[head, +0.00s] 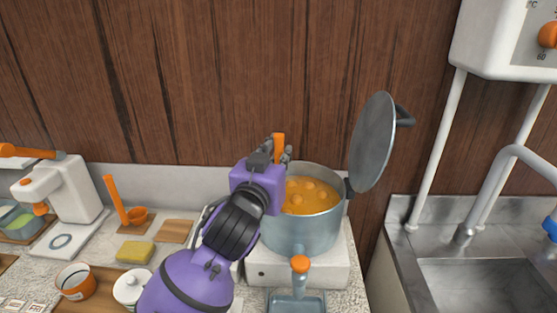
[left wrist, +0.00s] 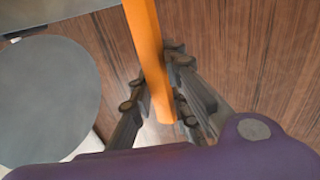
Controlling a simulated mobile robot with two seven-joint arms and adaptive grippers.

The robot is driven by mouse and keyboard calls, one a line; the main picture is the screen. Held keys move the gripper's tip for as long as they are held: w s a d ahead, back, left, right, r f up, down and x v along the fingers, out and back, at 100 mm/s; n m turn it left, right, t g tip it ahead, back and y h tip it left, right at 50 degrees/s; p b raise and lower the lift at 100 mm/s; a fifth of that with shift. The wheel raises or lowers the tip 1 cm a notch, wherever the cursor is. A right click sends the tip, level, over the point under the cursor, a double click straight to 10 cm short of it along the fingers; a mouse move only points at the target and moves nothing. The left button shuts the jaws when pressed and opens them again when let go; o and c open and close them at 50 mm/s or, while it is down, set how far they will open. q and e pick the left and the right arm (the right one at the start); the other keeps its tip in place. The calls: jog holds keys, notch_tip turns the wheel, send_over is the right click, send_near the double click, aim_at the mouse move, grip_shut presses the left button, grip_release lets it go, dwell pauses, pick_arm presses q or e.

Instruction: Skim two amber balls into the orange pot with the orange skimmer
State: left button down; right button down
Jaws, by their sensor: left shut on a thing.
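My left gripper (head: 279,152) is shut on an orange handle (head: 279,141), likely the orange skimmer's, at the left rim of a large grey-blue pot (head: 300,238). The handle also shows between the fingers in the left wrist view (left wrist: 147,45). The skimmer's head is hidden, so I cannot tell whether it holds anything. Several amber balls (head: 308,184) sit in the pot's orange liquid. My right gripper is not in view.
The pot's round lid (head: 373,140) stands open on its right. A second orange ladle (head: 115,197) leans at left, near a yellow sponge (head: 135,252) and a white lidded jar (head: 130,286). A sink (head: 485,285) is at right.

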aim_at(279, 135)
pick_arm(q)
jog(key=shift+r, duration=3.65)
jog(key=shift+r, duration=2.05)
